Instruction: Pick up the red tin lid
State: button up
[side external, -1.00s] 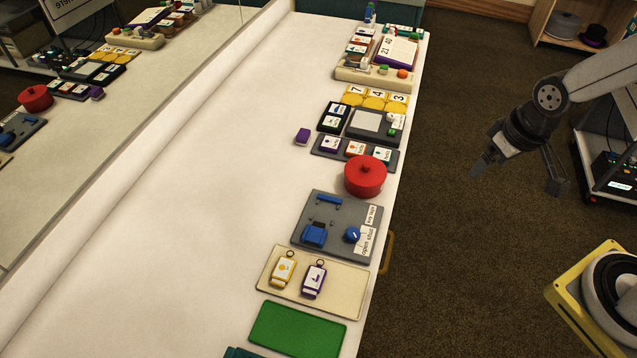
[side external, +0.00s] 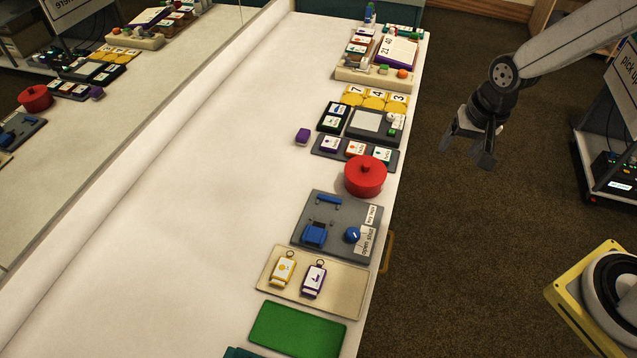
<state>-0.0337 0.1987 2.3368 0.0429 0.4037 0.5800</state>
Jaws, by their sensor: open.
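The red tin lid (side external: 366,164) has a small knob on top and sits on a round red tin (side external: 365,184) near the right edge of the white table. I cannot clearly tell where lid and tin meet. My gripper (side external: 466,157) is open and empty. In the picture it is to the right of the tin, over the dark floor beyond the table edge, apart from the tin.
A grey board with blue parts (side external: 337,224) lies just in front of the tin. A grey tray with several labelled blocks (side external: 355,150) lies just behind it. A purple block (side external: 303,136) stands to the left. The table's left half (side external: 200,220) is clear.

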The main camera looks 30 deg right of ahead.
jog(key=w+a+f+m, duration=0.3)
jog(key=w+m, duration=0.5)
jog(key=m, duration=0.2)
jog(key=m+g+y, duration=0.1)
jog(key=m, duration=0.9)
send_over(367, 164)
jog(key=shift+s+d+f, duration=0.1)
jog(key=shift+s+f, duration=0.05)
jog(key=shift+f, duration=1.25)
jog(key=shift+s+d+f, duration=0.1)
jog(key=shift+f, duration=1.35)
jog(key=shift+s+d+f, duration=0.1)
jog(key=shift+s+f, duration=0.05)
jog(key=shift+f, duration=1.25)
jog(key=shift+w+a+f, duration=0.1)
jog(key=shift+f, duration=0.75)
jog(key=shift+w+a+f, duration=0.15)
jog(key=shift+f, duration=0.7)
jog(key=shift+w+a+f, duration=0.1)
jog(key=shift+f, duration=0.75)
grip_shut()
